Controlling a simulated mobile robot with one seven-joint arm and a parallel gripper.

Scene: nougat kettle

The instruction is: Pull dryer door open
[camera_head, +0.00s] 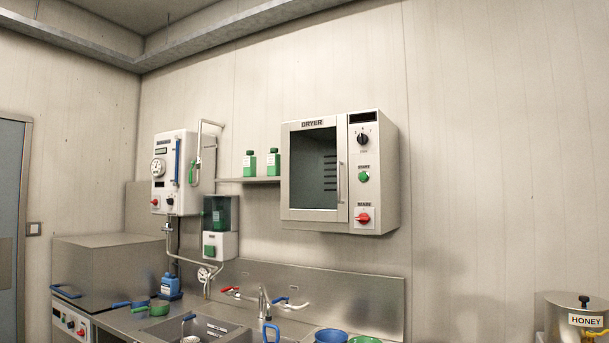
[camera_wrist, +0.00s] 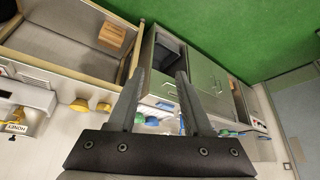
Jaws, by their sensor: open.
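The dryer (camera_head: 383,170) is a metal box mounted on the wall, right of centre in the head view. Its dryer door (camera_head: 297,213) has a dark window and sits flush with the front, seemingly closed. A vertical door handle (camera_head: 339,182) runs along the door's right edge. To its right, the control panel carries a black knob, a green button and a red knob. My gripper (camera_wrist: 161,84) is open and empty in the wrist view, its two fingers apart. It does not show in the head view. I cannot make out the dryer in the wrist view.
Below the dryer are a sink (camera_head: 215,330) with a tap and blue and green bowls. A shelf (camera_head: 248,180) with green bottles is left of the dryer. A honey pot (camera_head: 575,315) stands lower right. The wrist view shows green floor (camera_wrist: 225,30) and a cardboard box (camera_wrist: 110,38).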

